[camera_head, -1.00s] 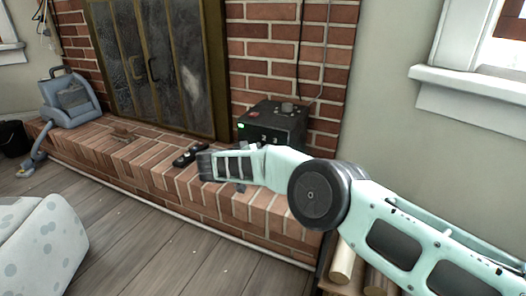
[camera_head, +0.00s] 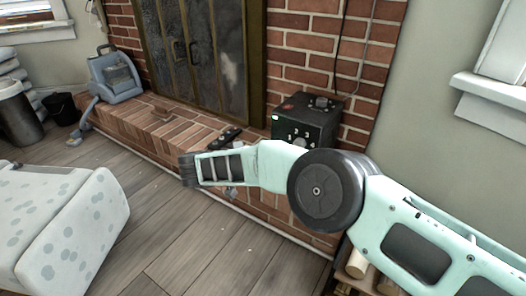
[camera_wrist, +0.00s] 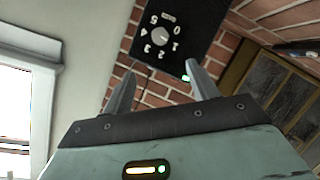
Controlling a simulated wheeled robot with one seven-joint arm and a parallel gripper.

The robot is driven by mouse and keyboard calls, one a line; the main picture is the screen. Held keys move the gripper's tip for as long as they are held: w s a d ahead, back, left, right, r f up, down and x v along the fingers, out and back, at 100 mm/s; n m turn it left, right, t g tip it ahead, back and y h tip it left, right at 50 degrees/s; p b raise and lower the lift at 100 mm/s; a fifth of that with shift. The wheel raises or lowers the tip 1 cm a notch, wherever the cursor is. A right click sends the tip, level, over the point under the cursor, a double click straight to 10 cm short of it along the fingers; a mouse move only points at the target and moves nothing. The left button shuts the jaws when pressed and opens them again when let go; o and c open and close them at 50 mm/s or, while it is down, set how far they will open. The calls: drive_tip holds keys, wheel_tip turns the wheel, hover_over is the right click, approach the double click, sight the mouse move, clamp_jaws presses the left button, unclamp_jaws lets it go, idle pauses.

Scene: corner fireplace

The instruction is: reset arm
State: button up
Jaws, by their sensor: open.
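My arm reaches in from the right in the head view, over the edge of the brick hearth (camera_head: 165,132). My gripper (camera_wrist: 158,80) shows in the wrist view with its two fingers apart and nothing between them. In the head view the arm's end hides most of the gripper. A black box with a numbered dial (camera_head: 304,122) stands on the hearth beyond my arm. The dial box also shows in the wrist view (camera_wrist: 195,30), past the fingertips and apart from them.
A dark remote-like object (camera_head: 224,137) and a small brown block (camera_head: 161,112) lie on the hearth. A blue-grey machine (camera_head: 117,75) stands at its left end. A spotted white seat (camera_head: 70,225) is at the lower left. Logs (camera_head: 358,265) lie below my arm. Wooden floor (camera_head: 205,245) is open between.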

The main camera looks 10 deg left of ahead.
drive_tip(key=w+a+r+n+t+y+p, duration=0.1)
drive_tip(key=w+a+r+t+y, duration=0.1)
drive_tip(key=a+r+y, duration=0.35)
drive_tip(key=w+a+r+n+t+y, duration=0.1)
drive_tip(key=a+r+y, duration=0.15)
drive_tip(key=r, duration=0.65)
drive_tip(key=s+r+n+g+y+p, duration=0.1)
drive_tip(key=s+r+n+g+y, duration=0.35)
drive_tip(key=s+r+y, duration=0.45)
drive_tip(key=s+d+f+g+h+p, duration=0.1)
drive_tip(key=s+d+f+g+h, duration=0.2)
drive_tip(key=s+d, duration=0.85)
drive_tip(key=s+d+f+g+h+p, duration=0.1)
drive_tip(key=s+d+g+h, duration=0.25)
drive_tip(key=s+d, duration=0.8)
drive_tip(key=s+d+f+g+h, duration=0.2)
drive_tip(key=s+d+g, duration=0.2)
drive_tip(key=s+d, duration=0.75)
drive_tip(key=w+d+r+p, duration=0.1)
drive_tip(key=w+r+p, duration=0.1)
drive_tip(key=r+p, duration=1.7)
drive_tip(key=w+d+r+p, duration=0.1)
drive_tip(key=w+r+p, duration=0.1)
drive_tip(key=r+p, duration=1.7)
drive_tip(key=shift+d, duration=0.35)
drive_tip(key=shift+w, duration=0.1)
